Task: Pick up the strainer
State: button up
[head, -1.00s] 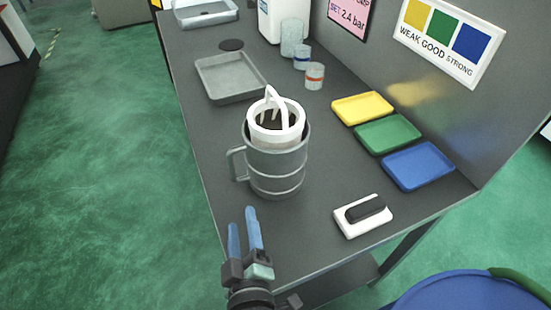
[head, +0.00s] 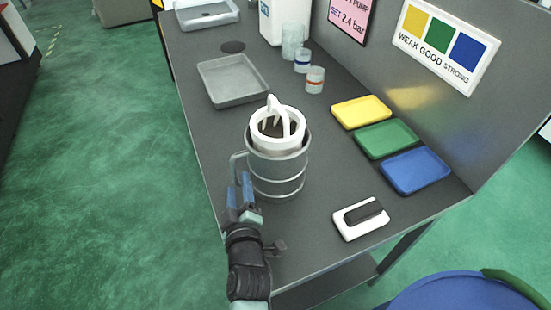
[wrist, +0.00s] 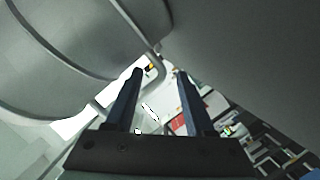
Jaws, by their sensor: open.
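The strainer (head: 265,143) looks like a white ring with an arched white handle and a dark inside. It sits in the mouth of a grey metal mug (head: 277,178), its arch sticking up above the rim. My gripper (head: 240,178) has blue fingers and is open and empty, at the mug's near left side by its handle (head: 236,168), lower than the strainer. In the wrist view, both fingers of my gripper (wrist: 160,76) stand apart, with the mug's banded wall (wrist: 65,55) at left and its curved handle (wrist: 158,72) just beyond the fingertips. I cannot tell whether they touch it.
Yellow (head: 361,112), green (head: 385,138) and blue (head: 415,170) trays line the right of the dark table. A white block with a black top (head: 362,217) lies at the front. A grey tray (head: 232,82) and small cups (head: 315,80) stand behind. A wall panel bounds the right.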

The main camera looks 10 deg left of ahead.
jog(key=shift+w+a, duration=0.1)
jog(key=shift+w, duration=0.15)
jog(key=shift+f, duration=0.1)
grip_shut()
dwell(1.2)
jog(key=shift+w+r, duration=0.1)
jog(key=shift+r, duration=0.2)
